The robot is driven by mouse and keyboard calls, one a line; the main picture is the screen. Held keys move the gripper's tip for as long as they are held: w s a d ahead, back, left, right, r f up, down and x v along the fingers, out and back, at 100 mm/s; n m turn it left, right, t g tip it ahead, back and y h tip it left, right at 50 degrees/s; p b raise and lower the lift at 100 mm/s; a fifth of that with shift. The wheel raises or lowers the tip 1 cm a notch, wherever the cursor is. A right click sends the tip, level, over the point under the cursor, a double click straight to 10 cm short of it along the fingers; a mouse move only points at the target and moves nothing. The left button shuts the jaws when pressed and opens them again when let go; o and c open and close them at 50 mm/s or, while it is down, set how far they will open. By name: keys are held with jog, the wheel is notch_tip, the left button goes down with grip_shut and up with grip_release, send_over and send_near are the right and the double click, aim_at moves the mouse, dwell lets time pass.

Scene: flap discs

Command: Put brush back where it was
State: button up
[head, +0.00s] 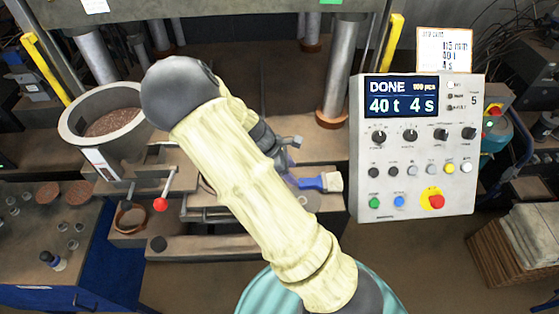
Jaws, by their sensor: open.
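The brush (321,182) has a blue handle and pale bristles. It lies on the press table in the head view, just right of my arm, with its bristles pointing right. My gripper (292,142) is partly hidden behind my own pale-sleeved arm, above and slightly left of the brush. The gripper is open, and the brush appears to be apart from it, though the arm hides part of the handle end.
A control panel (415,150) stands close to the right of the brush. A pot of brown grain (75,128), a red-knobbed lever (160,204) and a steel column (340,75) are nearby. Stacked cloths (530,235) sit far right; a bench with discs (77,190) is left.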

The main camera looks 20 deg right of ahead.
jog(key=b+v, duration=0.1)
jog(key=v, duration=0.5)
jog(key=shift+a+r+b, duration=0.15)
jog(key=shift+r+b, duration=0.15)
jog(key=shift+r, duration=0.1)
jog(key=s+a+r+m+t+y, duration=0.1)
jog(key=s+r+m+t+y, duration=0.1)
jog(key=s+m, duration=0.3)
jog(key=s+a+r+m+t+y, duration=0.1)
jog(key=s+m+y, duration=0.3)
jog(key=m, duration=0.5)
jog(key=shift+s+a+r+m+t, duration=0.4)
jog(key=shift+s+r+t, duration=0.25)
jog(key=shift+s, duration=0.5)
jog(key=shift+f, duration=0.1)
jog(key=b+x, duration=0.2)
jog(key=s+b+x, duration=0.1)
jog(key=b+x, duration=0.1)
jog(key=shift+f, duration=0.1)
